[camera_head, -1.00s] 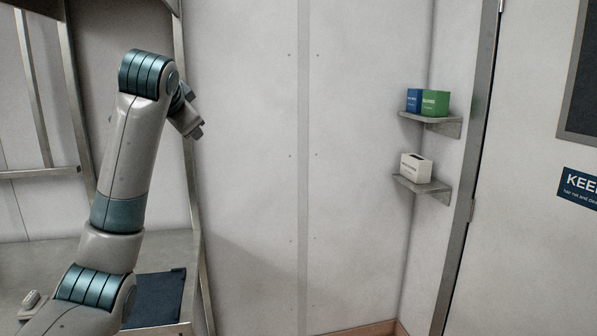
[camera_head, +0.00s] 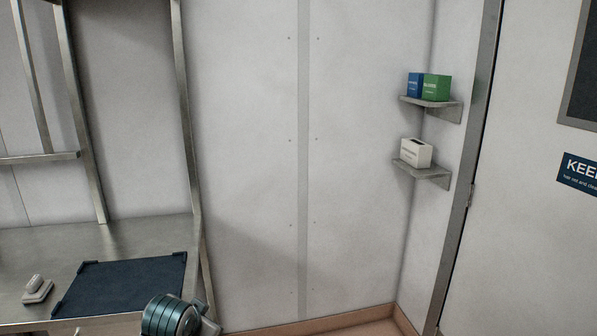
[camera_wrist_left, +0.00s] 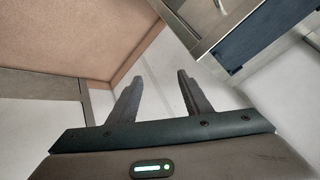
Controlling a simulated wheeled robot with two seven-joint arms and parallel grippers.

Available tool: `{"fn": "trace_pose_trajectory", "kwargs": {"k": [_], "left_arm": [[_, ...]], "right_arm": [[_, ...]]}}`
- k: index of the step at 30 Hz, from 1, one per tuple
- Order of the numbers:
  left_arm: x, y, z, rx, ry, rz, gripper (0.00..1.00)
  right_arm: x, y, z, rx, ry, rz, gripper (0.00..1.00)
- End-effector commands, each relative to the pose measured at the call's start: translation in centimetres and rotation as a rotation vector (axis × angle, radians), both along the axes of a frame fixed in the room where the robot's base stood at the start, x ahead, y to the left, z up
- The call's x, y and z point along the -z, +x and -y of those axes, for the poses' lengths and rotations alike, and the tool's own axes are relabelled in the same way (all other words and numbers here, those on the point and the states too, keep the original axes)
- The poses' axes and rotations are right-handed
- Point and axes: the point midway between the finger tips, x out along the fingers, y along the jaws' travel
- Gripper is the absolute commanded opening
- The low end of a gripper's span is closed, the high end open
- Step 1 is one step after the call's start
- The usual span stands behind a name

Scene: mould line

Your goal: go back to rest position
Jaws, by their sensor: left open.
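My left gripper (camera_wrist_left: 157,95) shows in the left wrist view with its two dark fingers apart and nothing between them. In the head view only a teal and grey joint of my left arm (camera_head: 168,316) shows at the bottom edge, in front of the bench; the gripper's fingers cannot be made out there. My right arm and right gripper are in neither view.
A steel bench (camera_head: 120,238) with a dark blue mat (camera_head: 125,283) and a small pale device (camera_head: 38,289) stands at left. Two wall shelves at right hold blue (camera_head: 414,85) and green boxes (camera_head: 436,88) and a white box (camera_head: 416,153). A door (camera_head: 540,240) is at far right.

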Motion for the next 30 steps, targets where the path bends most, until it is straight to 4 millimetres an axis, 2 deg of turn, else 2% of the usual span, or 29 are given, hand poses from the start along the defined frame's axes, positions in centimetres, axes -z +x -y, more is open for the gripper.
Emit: {"fn": "trace_pose_trajectory", "kwargs": {"k": [1, 6, 11, 15, 21, 24, 30], "left_arm": [[2.1, -1.8, 0.1, -0.009, -0.013, -0.025, 0.45], [7.7, -7.7, 0.2, -0.044, -0.055, -0.093, 0.45], [12.0, -13.8, 0.2, -0.082, -0.094, -0.155, 0.45], [15.0, -19.4, 0.2, -0.119, -0.124, -0.213, 0.45], [18.0, -27.5, 0.1, -0.176, -0.162, -0.291, 0.45], [18.7, -30.7, 0.0, -0.201, -0.175, -0.321, 0.45], [19.4, -35.1, -0.1, -0.236, -0.191, -0.361, 0.45]], "right_arm": [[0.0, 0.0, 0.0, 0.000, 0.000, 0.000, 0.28], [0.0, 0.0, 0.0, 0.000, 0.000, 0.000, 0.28], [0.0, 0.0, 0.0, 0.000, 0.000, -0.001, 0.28], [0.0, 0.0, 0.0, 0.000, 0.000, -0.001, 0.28], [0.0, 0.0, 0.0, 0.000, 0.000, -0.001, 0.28], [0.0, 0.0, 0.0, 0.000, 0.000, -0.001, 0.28], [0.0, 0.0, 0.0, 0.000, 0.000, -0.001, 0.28]]}}
